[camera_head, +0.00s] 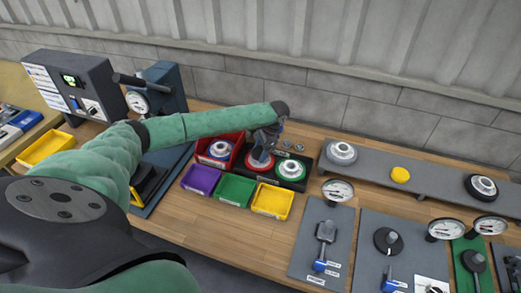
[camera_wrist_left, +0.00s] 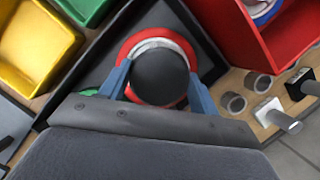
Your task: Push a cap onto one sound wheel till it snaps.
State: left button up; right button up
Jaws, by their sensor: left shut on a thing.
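My left gripper (camera_head: 264,147) is over the dark tray (camera_head: 306,181). In the left wrist view its blue fingers (camera_wrist_left: 160,90) are shut on a dark round cap-like piece (camera_wrist_left: 161,75). Directly behind that piece is a red-rimmed wheel (camera_wrist_left: 130,47) with a pale inner ring; whether the two touch I cannot tell. This wheel also shows in the head view (camera_head: 259,164), below the gripper. A green-rimmed wheel (camera_head: 290,170) lies beside it in the tray. A blue-rimmed wheel (camera_head: 220,150) is in the red bin (camera_head: 203,145). My right gripper is not in view.
Purple (camera_head: 201,191), green (camera_head: 233,204) and yellow (camera_head: 271,213) bins stand in front. Gauges stand on mats at front right.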

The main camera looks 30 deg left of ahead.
pick_arm(q)
jog(key=shift+f, duration=0.7)
dwell(0.7)
jog(key=shift+f+p, duration=0.1)
jog(key=shift+p, duration=0.4)
jog(key=shift+s+f, duration=0.1)
jog(key=shift+f, duration=0.2)
dwell(0.5)
jog(key=o, duration=1.1)
